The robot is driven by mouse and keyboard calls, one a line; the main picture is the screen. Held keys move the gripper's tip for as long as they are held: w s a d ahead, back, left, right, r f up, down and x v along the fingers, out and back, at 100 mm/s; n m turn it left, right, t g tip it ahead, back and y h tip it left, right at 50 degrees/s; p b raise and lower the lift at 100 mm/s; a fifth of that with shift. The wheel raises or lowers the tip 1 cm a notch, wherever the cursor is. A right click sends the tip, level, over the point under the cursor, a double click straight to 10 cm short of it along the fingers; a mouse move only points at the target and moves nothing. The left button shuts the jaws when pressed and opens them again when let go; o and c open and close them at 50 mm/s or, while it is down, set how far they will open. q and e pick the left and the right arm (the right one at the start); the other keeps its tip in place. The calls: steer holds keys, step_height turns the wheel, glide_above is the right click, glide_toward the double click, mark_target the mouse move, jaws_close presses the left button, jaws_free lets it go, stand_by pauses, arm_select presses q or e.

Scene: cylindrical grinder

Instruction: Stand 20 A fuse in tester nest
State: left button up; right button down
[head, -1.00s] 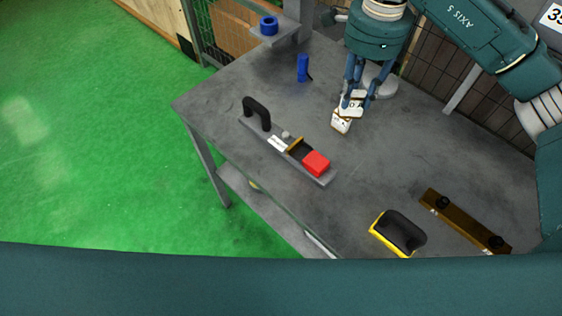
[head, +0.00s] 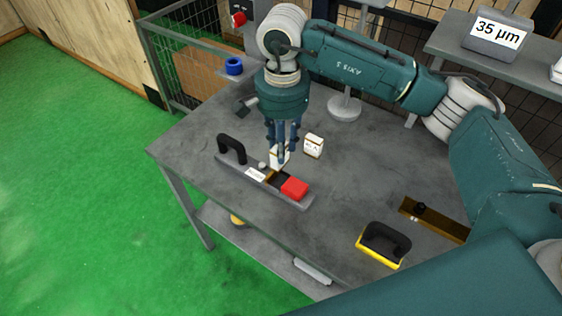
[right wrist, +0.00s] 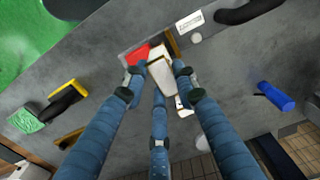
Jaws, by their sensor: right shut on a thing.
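My right gripper (head: 280,158) is shut on a white fuse block (head: 279,155) with brownish edges. It holds the block over the middle of the tester (head: 302,202), a grey bar with a black handle, a white label, a brown plate and a red block (head: 294,188). In the right wrist view the held fuse (right wrist: 161,74) is between the fingers, beside the red block and the brown plate (right wrist: 172,43). I cannot tell whether its lower end touches the nest. A second white fuse block (head: 313,146) stands on the table behind. My left gripper is not in view.
A blue ring (head: 234,66) sits on a shelf at the back. A blue cylinder (right wrist: 274,97) lies right of the gripper in the wrist view.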

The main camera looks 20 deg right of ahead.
mark_target(282, 167)
step_height(282, 167, down, 3)
steer(key=shift+f, duration=0.15)
step_height(282, 167, down, 4)
steer(key=shift+r+p, duration=0.1)
steer(key=shift+p, duration=0.8)
steer(key=shift+f, duration=0.3)
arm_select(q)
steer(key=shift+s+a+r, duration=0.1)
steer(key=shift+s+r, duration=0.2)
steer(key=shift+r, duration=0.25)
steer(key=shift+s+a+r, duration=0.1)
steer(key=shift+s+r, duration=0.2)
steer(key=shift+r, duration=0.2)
arm_select(e)
steer(key=shift+f, duration=0.1)
steer(key=shift+f+b, duration=0.15)
steer(key=shift+b, duration=0.2)
steer(key=c, duration=1.4)
jaws_free()
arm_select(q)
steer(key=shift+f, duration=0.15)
arm_select(e)
steer(key=shift+o, duration=0.2)
